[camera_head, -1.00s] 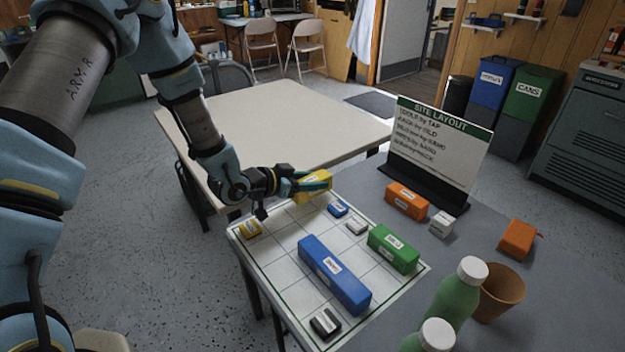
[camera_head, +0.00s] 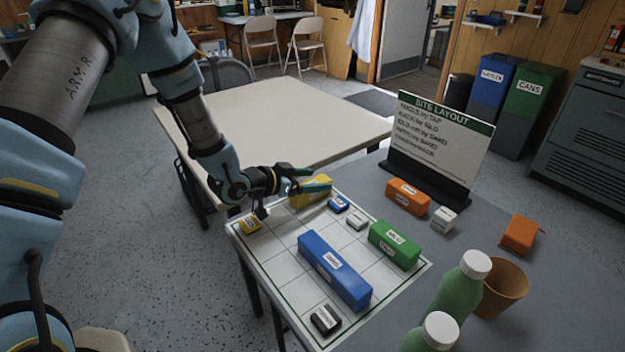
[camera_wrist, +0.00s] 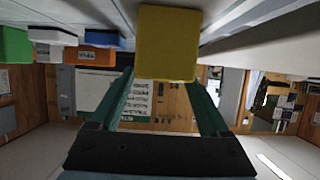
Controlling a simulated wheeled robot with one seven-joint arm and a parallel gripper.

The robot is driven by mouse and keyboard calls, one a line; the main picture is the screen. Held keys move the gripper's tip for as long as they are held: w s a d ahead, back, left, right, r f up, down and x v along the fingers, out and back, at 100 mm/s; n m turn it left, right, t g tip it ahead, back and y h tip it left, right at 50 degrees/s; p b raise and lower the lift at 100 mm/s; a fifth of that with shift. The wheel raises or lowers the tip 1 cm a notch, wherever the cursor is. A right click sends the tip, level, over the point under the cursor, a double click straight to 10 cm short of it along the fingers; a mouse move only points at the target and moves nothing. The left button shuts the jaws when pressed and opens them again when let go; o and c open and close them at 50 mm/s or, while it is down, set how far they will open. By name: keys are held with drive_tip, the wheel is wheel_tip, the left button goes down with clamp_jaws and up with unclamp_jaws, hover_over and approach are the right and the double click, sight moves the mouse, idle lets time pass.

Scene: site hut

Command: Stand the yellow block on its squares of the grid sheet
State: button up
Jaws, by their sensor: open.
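The yellow block (camera_head: 309,190) stands on the grid sheet (camera_head: 278,265) near its far edge, beside the small blue block (camera_head: 338,204). In the wrist view the yellow block (camera_wrist: 167,42) is just beyond the fingertips, at the top. My gripper (camera_head: 308,182) is open, its fingers apart at the block's near side; I cannot tell whether they touch it. The gripper also shows in the wrist view (camera_wrist: 165,84) with nothing clearly between its fingers. The gripper partly hides the block in the head view.
An orange block (camera_head: 407,197), the layout sign (camera_head: 437,140), green bottles (camera_head: 455,300) and a pot (camera_head: 501,288) stand to the right.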

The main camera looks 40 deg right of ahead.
drive_tip(key=shift+r, duration=0.1)
drive_tip(key=shift+r+p, duration=0.35)
drive_tip(key=shift+p, duration=0.1)
drive_tip(key=b+v, duration=0.1)
drive_tip(key=v, duration=1.1)
drive_tip(key=shift+b, duration=0.4)
drive_tip(key=shift+r, duration=0.1)
drive_tip(key=w+a+r+n+t+y, duration=0.1)
drive_tip(key=w+a+n+t+y, duration=0.25)
drive_tip(key=w+a, duration=0.5)
drive_tip(key=w+a+r+n+t+y, duration=0.1)
drive_tip(key=w+a+n+t+y, duration=0.3)
drive_tip(key=a, duration=0.8)
drive_tip(key=s+a+r+n+g+y, duration=0.2)
drive_tip(key=s+a+n, duration=0.2)
drive_tip(key=a, duration=0.4)
drive_tip(key=s+a+r+n+g+y, duration=0.3)
drive_tip(key=s+a+n, duration=0.2)
drive_tip(key=a, duration=0.4)
drive_tip(key=shift+a+n+y, duration=0.3)
drive_tip(key=shift+n+y, duration=0.05)
drive_tip(key=shift+n, duration=0.1)
drive_tip(key=shift+s+r, duration=0.1)
drive_tip(key=shift+s, duration=0.05)
